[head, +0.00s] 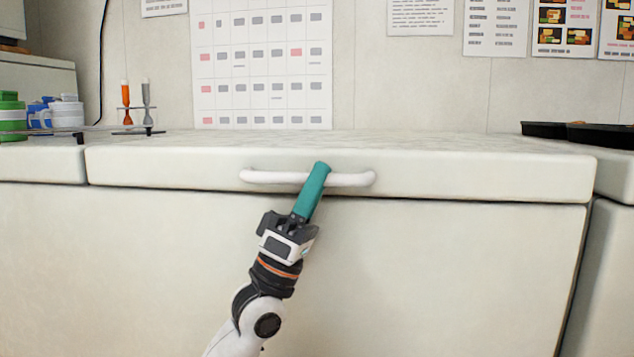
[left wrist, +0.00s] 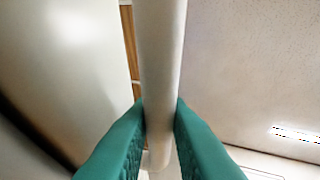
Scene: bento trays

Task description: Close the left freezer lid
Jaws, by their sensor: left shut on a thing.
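The freezer lid (head: 450,175) is white and wide, and in the head view it lies flat and level on the white freezer body (head: 450,270), with a thin dark seam between them. A white bar handle (head: 350,179) runs across the lid's front edge. My left gripper (head: 317,172) has teal fingers and is shut on this handle. In the left wrist view the two fingers (left wrist: 160,118) press on both sides of the handle bar (left wrist: 163,50). The fingers hide part of the handle in the head view. My right gripper is in neither view.
Another white lid section (head: 40,163) adjoins on the left, with cups (head: 62,112) and a small rack (head: 137,113) behind it. Black trays (head: 575,131) sit at the back right. A calendar (head: 262,65) hangs on the wall. The lid's top is clear.

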